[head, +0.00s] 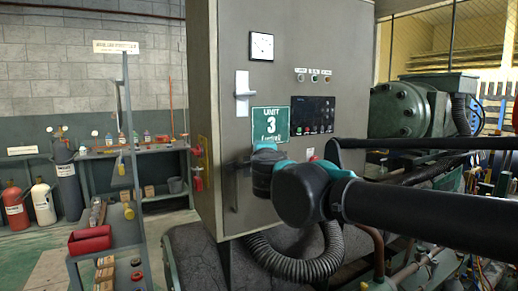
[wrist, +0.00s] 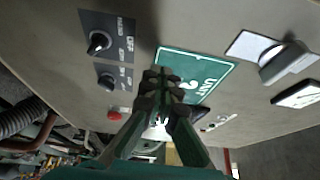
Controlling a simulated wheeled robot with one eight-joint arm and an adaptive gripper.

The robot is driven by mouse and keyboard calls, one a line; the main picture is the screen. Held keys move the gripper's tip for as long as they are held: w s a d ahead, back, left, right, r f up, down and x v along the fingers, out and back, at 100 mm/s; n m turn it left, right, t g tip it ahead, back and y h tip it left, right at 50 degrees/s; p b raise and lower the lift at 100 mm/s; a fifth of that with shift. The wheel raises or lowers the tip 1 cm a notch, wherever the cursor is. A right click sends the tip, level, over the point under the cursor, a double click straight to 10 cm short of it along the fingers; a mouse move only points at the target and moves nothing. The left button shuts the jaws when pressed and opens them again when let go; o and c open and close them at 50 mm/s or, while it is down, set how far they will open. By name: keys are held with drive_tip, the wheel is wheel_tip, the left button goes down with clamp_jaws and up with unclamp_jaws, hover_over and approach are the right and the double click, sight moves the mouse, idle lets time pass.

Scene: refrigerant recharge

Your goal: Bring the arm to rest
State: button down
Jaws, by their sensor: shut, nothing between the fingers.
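In the head view my black arm with teal joints comes in from the right and is bent in front of the grey cabinet (head: 285,75). The wrist sits just below the sign (head: 270,122), and the fingers are mostly hidden there.
The cabinet carries a light handle (head: 242,93), a gauge (head: 262,46) and a dark control panel (head: 313,115). The wrist view shows knobs (wrist: 99,42) and a red button (wrist: 114,115). Pipes and a green motor (head: 402,108) stand right; a shelf cart (head: 128,235) and cylinders (head: 43,203) stand left.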

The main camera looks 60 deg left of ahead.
drive_tip(key=s+d, duration=0.2)
drive_tip(key=s, duration=0.6)
